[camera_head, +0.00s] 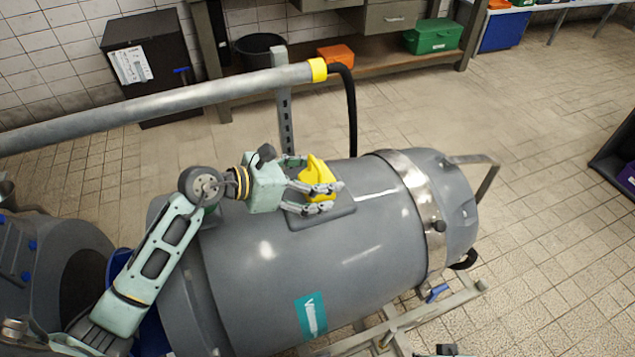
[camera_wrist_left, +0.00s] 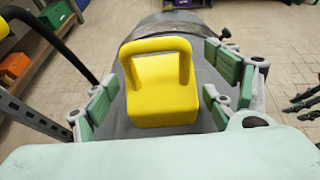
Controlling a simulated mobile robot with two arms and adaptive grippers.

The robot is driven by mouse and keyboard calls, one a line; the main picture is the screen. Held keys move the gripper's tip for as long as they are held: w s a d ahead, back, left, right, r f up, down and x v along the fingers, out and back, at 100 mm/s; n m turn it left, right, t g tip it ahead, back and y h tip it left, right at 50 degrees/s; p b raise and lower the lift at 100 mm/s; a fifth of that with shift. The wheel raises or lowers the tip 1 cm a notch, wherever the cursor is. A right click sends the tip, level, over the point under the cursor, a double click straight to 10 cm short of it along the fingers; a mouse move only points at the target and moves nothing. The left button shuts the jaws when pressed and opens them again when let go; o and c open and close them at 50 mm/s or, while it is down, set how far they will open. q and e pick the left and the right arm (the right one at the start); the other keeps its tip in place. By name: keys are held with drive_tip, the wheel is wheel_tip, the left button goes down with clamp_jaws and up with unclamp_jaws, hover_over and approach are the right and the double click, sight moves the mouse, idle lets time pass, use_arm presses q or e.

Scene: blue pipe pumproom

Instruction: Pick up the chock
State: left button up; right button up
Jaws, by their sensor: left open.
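The yellow chock (camera_head: 316,170) sits on a flat grey pad (camera_head: 338,216) on top of the large grey cylinder (camera_head: 300,262). It has a solid block body and a loop handle; in the left wrist view the chock (camera_wrist_left: 162,95) is centred, handle toward the top. My left gripper (camera_head: 320,185) is open, its fingers on both sides of the chock. In the wrist view the fingers of my left gripper (camera_wrist_left: 160,92) flank the block, with visible gaps on both sides.
A long grey pipe (camera_head: 150,112) with a yellow collar and black hose (camera_head: 351,110) runs behind the cylinder. A slotted upright post (camera_head: 285,105) stands close behind my gripper. A metal band (camera_head: 415,190) circles the cylinder to the right. Tiled floor lies open at right.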

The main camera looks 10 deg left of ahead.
use_arm(q)
drive_tip(key=shift+w+d+f, duration=0.1)
drive_tip(key=shift+d, duration=0.1)
clamp_jaws()
idle(0.7)
